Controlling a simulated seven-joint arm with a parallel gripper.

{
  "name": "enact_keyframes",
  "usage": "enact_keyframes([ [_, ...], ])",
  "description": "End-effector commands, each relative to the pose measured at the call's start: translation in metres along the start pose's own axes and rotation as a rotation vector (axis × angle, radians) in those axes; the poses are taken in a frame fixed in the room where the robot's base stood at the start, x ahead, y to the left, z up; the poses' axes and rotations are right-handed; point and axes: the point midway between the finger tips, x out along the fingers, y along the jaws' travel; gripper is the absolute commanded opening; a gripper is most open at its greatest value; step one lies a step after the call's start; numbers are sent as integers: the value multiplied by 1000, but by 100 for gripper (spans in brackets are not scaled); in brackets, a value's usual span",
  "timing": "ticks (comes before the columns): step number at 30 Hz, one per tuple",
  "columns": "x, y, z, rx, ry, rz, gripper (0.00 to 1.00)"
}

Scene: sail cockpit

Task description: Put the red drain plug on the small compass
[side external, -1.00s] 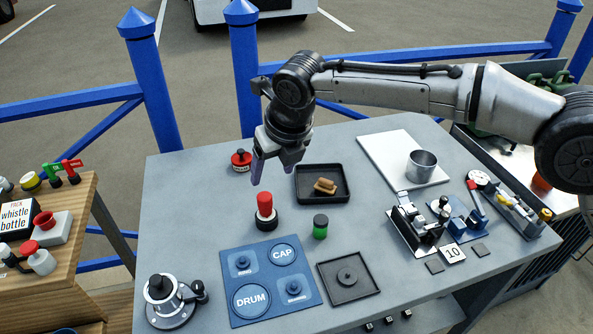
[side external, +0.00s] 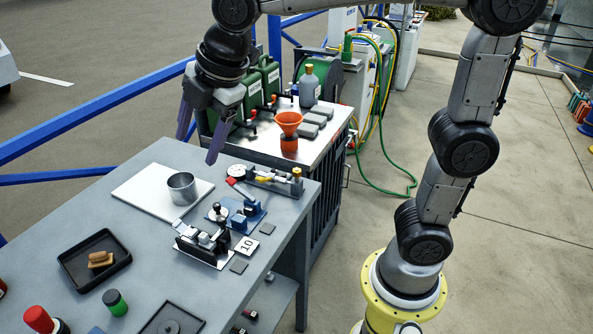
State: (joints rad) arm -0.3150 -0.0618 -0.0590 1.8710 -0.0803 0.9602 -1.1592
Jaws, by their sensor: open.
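A steel cup (side external: 183,189) on a white board (side external: 140,196) stands below my gripper. A black tray (side external: 67,262) holds brown pieces. A green-and-black jar (side external: 115,303) stands nearer. Latch devices (side external: 207,243) occupy the right edge. An orange funnel (side external: 288,123) stands on the cart behind.

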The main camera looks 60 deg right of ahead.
Motion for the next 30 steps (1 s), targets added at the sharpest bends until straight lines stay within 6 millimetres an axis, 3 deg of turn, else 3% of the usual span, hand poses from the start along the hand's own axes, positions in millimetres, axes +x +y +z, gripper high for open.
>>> enact_keyframes([
  [1, -11, -19, 20, 146, -5, 10, 70],
  [6, -30, -87, 71, 664, -14, 39, 70],
  [12, -30, -162, 106, 1187, -10, 76, 70],
  [15, -26, -187, 114, 1356, -6, 90, 70],
  [20, -22, -204, 119, 1481, -3, 99, 70],
  [30, -21, -205, 119, 1491, -3, 98, 70],
])
